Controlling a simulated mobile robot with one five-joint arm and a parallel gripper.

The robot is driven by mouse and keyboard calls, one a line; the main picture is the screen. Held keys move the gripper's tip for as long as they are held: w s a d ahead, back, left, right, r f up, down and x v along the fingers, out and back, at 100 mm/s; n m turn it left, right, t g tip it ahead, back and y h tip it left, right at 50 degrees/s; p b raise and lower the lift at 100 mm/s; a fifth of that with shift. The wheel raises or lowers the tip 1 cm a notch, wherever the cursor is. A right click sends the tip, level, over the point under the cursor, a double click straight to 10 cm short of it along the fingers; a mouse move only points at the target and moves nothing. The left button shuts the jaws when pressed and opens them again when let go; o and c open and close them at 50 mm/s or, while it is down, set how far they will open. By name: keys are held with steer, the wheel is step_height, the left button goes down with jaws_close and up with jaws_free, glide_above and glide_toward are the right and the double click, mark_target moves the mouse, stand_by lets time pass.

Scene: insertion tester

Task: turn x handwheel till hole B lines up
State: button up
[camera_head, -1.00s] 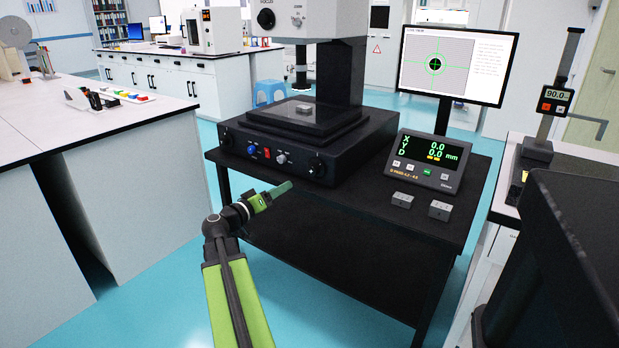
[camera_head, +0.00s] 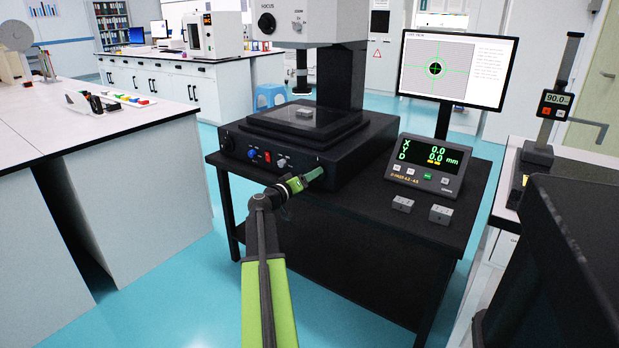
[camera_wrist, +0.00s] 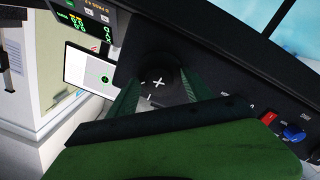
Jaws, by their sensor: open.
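The x handwheel (camera_wrist: 158,78) is a dark round knob with a white cross mark, on the front of the black microscope base (camera_head: 300,170). My gripper (camera_head: 316,174) is open in front of the base's right corner and hides the handwheel in the head view. In the wrist view the green fingers of my gripper (camera_wrist: 158,98) stand on either side of the handwheel; I cannot tell whether they touch it. A small grey block (camera_head: 304,113) lies on the stage. The monitor (camera_head: 452,68) shows a black hole with a green crosshair and circle over it. The readout (camera_head: 430,158) shows X 0.0 and Y 0.0.
A blue knob (camera_head: 252,153) and a red switch (camera_head: 267,156) sit on the base front, left of my gripper. Two grey blocks (camera_head: 402,204) (camera_head: 440,214) lie on the black table right of it. A dark bulky object (camera_head: 560,260) fills the lower right.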

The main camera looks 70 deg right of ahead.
steer(key=shift+c, duration=0.3)
jaws_close()
steer(key=shift+n, duration=0.4)
steer(key=n, duration=0.3)
steer(key=shift+f+b, duration=0.1)
steer(key=shift+b, duration=0.2)
steer(key=n, duration=0.4)
steer(key=shift+n+b, duration=0.3)
steer(key=n, duration=0.3)
steer(key=shift+n+h, duration=0.3)
steer(key=shift+n, duration=0.1)
steer(key=shift+f+n+t, duration=0.1)
steer(key=shift+n+t, duration=0.3)
steer(key=shift+n, duration=1.6)
steer(key=shift+b, duration=0.3)
